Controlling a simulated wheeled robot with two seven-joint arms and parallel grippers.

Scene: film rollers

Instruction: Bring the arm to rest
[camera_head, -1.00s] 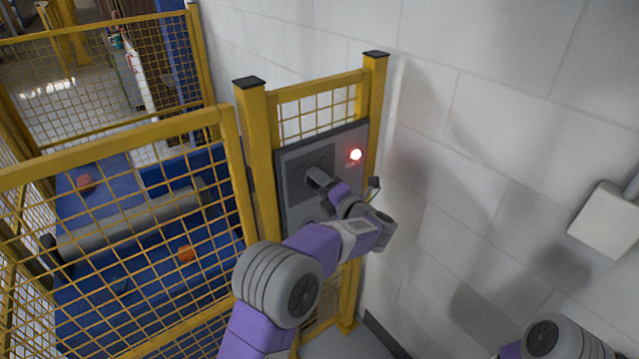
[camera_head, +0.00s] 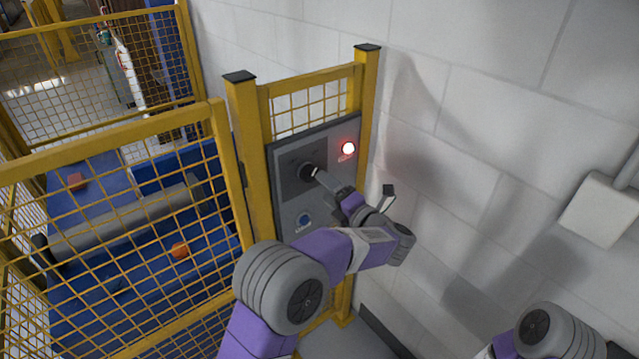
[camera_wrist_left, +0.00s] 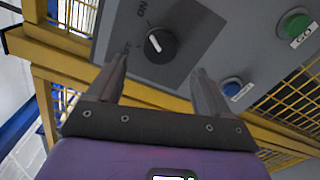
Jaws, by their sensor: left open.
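My left arm reaches in from the bottom of the head view to a grey control panel (camera_head: 285,205) on a yellow post. My left gripper (camera_head: 355,182) is open and empty in front of the panel. In the left wrist view its fingers (camera_wrist_left: 158,72) stand apart below a black rotary knob (camera_wrist_left: 160,43) with a white pointer, and nothing is between them. The knob (camera_head: 308,172) also shows in the head view, partly behind a finger. Of my right arm, only a grey and purple part shows at the lower right; its gripper is out of view.
A red lamp (camera_head: 348,148) glows on the panel. A blue button (camera_head: 304,220) sits lower, and a green button (camera_wrist_left: 295,24) shows in the wrist view. Yellow mesh fencing (camera_head: 110,140) encloses a blue machine with a grey roller (camera_head: 125,218). A white wall (camera_head: 480,130) is close on the right.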

